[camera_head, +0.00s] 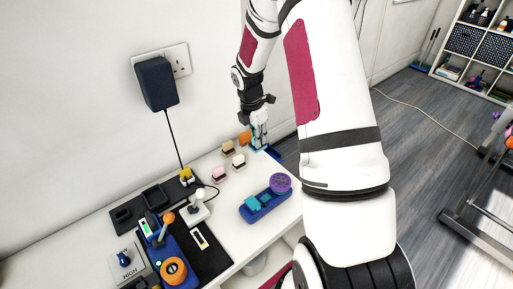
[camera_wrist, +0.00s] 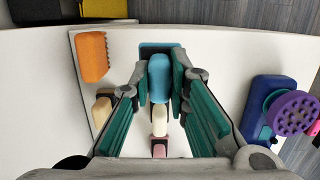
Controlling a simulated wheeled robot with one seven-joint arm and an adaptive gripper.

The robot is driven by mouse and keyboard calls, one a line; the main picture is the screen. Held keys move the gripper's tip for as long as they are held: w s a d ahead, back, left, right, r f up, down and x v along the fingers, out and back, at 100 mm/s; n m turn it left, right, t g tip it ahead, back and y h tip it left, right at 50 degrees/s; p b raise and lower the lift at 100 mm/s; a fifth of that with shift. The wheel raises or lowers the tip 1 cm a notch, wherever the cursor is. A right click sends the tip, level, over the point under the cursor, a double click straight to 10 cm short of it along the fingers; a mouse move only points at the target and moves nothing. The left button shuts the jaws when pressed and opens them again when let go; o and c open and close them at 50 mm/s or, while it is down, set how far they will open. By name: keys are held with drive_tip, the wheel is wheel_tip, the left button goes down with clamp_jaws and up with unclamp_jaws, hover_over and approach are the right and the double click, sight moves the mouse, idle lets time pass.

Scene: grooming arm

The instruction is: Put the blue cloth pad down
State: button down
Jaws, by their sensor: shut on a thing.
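The blue cloth pad (camera_wrist: 159,76) is between my gripper's teal-lined fingers in the wrist view, with a wider blue part with a dark edge (camera_wrist: 160,47) just beyond it. My gripper (camera_wrist: 160,68) is shut on the pad. In the head view my gripper (camera_head: 260,138) points down at the far end of the white table (camera_head: 222,212), with light blue (camera_head: 262,147) showing at its fingertips. I cannot tell whether the pad touches the table.
An orange comb-edged piece (camera_wrist: 92,57) lies left of my gripper. Several small cream and pink blocks (camera_head: 238,161) are close by. A dark blue holder (camera_head: 252,212) with a purple round piece (camera_head: 281,183) stands nearer. A joystick panel (camera_head: 172,256) fills the front left.

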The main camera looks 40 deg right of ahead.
drive_tip(key=shift+f, duration=2.05)
drive_tip(key=shift+f, duration=0.15)
drive_tip(key=c, duration=1.5)
unclamp_jaws()
drive_tip(key=shift+c, duration=0.2)
